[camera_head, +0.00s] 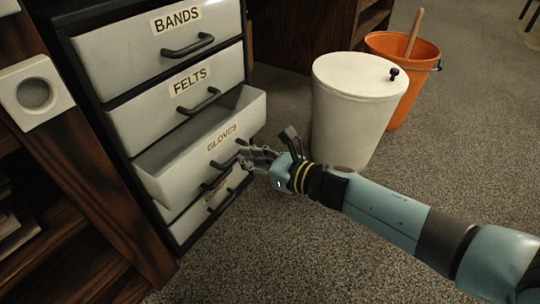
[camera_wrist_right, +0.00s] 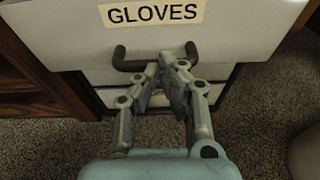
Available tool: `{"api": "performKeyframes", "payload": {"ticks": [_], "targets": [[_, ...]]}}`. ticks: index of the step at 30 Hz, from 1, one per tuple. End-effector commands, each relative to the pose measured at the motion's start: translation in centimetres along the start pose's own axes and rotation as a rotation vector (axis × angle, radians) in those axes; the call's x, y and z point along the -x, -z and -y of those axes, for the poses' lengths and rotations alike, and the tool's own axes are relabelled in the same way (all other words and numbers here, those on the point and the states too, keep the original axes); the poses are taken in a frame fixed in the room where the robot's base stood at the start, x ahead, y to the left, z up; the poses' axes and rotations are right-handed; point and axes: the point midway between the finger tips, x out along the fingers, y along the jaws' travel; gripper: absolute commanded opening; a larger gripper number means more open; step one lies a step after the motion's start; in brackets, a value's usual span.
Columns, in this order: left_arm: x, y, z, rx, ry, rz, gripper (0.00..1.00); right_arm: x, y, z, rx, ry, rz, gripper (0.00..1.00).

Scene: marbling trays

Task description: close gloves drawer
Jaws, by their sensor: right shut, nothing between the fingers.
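The gloves drawer (camera_head: 180,165) is the third one down in a dark cabinet with white drawer fronts. It is pulled part way out, and its open top shows in the head view. Its label and dark handle show in the right wrist view, where the drawer front (camera_wrist_right: 215,35) fills the top. My right gripper (camera_head: 245,155) is at the drawer front by the handle. In the right wrist view the right gripper (camera_wrist_right: 168,65) is shut and empty, its fingertips in front of the handle (camera_wrist_right: 122,60). I cannot tell whether they touch. My left gripper is not in view.
The bands drawer (camera_head: 135,45) and felts drawer (camera_head: 145,105) above are shut. A lower drawer (camera_head: 190,222) is partly hidden by the gloves drawer. A white lidded bin (camera_head: 350,110) and an orange bucket (camera_head: 425,75) stand to the right. Carpet in front is clear.

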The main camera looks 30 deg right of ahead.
Motion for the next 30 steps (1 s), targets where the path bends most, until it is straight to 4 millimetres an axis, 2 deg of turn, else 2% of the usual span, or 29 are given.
{"api": "performKeyframes", "payload": {"ticks": [5, 12, 26, 30], "targets": [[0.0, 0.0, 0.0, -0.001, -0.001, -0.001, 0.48, -3.1, -0.7, -0.2, 0.0, 0.0, 0.003, 0.0], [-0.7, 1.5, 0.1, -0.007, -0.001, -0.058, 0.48, -6.6, -1.4, -0.3, -0.001, 0.0, 0.001, 0.0], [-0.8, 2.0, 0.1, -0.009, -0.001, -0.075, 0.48, -7.1, -1.8, -0.1, 0.001, 0.002, 0.003, 0.0], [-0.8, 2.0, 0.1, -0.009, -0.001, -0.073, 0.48, -6.8, -1.9, 0.5, 0.002, 0.001, 0.003, 0.0]]}}
